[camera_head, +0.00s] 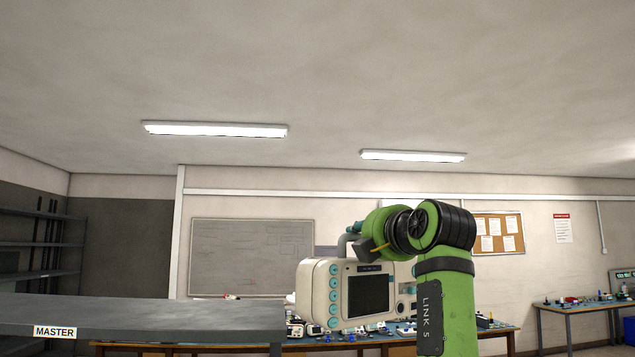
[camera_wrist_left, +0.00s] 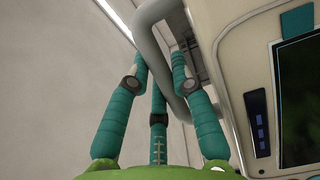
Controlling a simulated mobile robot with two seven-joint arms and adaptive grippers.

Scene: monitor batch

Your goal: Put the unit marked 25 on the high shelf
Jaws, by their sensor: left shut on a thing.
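A cream monitor unit (camera_head: 319,292) with a dark screen and teal knobs hangs in the air right of centre in the head view. My left gripper (camera_head: 354,231) is shut on its grey top handle (camera_head: 342,246). In the left wrist view the teal fingers (camera_wrist_left: 158,72) close around the handle (camera_wrist_left: 150,22), with the unit's casing (camera_wrist_left: 232,62) at the right. No number is readable on the unit. A grey shelf board (camera_head: 150,312) with a MASTER label (camera_head: 55,332) is at the lower left, apart from the unit. My right gripper is out of view.
The visible shelf top looks bare. Behind stands a long bench (camera_head: 450,337) with several small items. A dark rack (camera_head: 40,245) is at the far left. Another bench (camera_head: 580,307) is at the right. The air between the shelf and the unit is clear.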

